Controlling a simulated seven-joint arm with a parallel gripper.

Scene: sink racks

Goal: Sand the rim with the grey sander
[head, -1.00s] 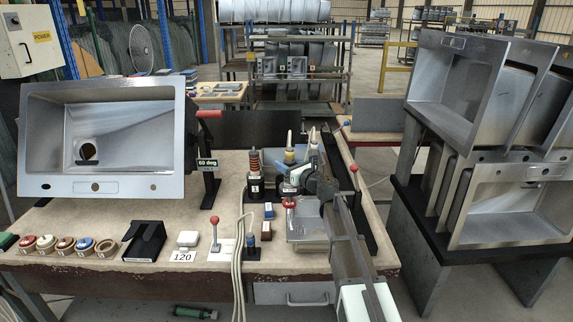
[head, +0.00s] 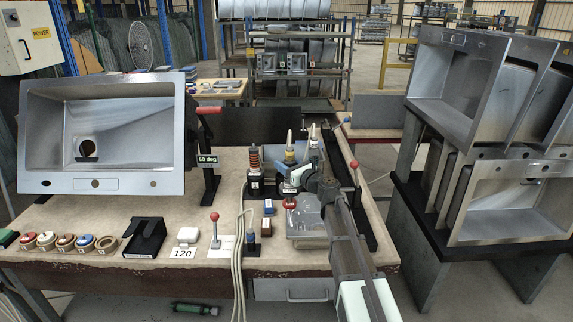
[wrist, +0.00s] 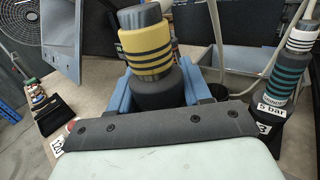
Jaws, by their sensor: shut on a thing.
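In the wrist view my gripper (wrist: 156,92), with blue fingers, is shut around the black body of an upright tool with a grey cap and a black-striped yellow band (wrist: 146,47). I take this to be the grey sander; its working face is hidden. In the head view my gripper (head: 293,185) is low over the right half of the bench, above a grey tray, and mostly hides the held tool. The steel sink (head: 130,110) is tilted up on a stand at the left. Its flat rim (head: 125,184) faces me, well apart from my gripper.
A tool with orange and dark bands (head: 254,170) stands left of my gripper. A white-and-teal tool (wrist: 290,60) stands close at the right in the wrist view. Round pads (head: 66,242), a black holder (head: 144,238) and a red-knobbed lever (head: 215,218) line the front edge. Stacked sinks (head: 520,190) are at right.

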